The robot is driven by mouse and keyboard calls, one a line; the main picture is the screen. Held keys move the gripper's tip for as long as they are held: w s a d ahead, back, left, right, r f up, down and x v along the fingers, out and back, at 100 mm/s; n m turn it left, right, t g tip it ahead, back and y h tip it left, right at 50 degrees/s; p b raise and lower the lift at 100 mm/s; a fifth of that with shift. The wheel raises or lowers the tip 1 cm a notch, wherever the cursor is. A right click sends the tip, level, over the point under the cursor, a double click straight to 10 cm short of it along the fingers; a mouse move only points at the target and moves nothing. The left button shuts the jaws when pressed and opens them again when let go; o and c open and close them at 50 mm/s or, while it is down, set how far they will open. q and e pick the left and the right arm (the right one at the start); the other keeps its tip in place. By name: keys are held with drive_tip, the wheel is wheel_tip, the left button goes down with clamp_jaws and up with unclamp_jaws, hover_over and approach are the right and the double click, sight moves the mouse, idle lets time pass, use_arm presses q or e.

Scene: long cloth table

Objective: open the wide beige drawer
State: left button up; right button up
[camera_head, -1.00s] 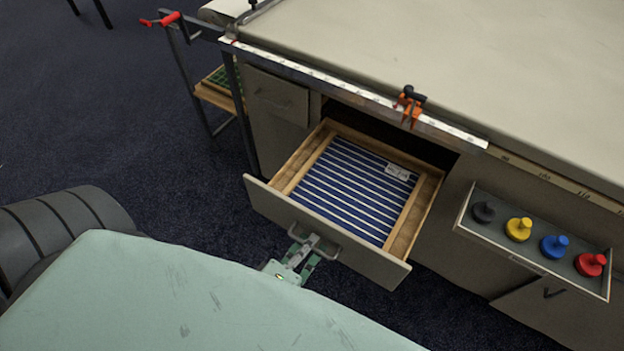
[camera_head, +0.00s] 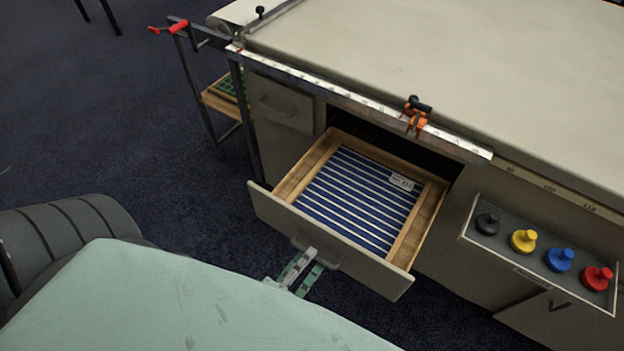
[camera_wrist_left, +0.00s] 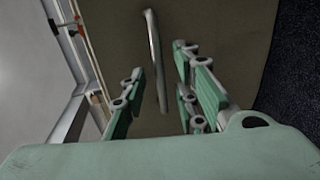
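The wide beige drawer (camera_head: 330,243) stands pulled well out of the cabinet, with its wooden inside and blue-and-white striped bottom showing. Its handle (camera_head: 314,251) is on the middle of the front panel. My left gripper (camera_head: 305,262) is at the handle, in front of the panel. In the left wrist view, the gripper (camera_wrist_left: 160,64) has its two green fingers spread apart, and the handle (camera_wrist_left: 155,60) shows in the gap between them, apparently touching neither. My right gripper is not in view.
A smaller beige drawer (camera_head: 282,105) is shut at the left. A clamp (camera_head: 415,114) sits on the metal rail along the table edge. A shelf (camera_head: 543,250) with black, yellow, blue and red knobs juts out at the right. Dark carpet (camera_head: 110,120) is free at the left.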

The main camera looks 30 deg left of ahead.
use_arm(q)
drive_tip(key=v, duration=0.9)
drive_tip(key=shift+s, duration=0.15)
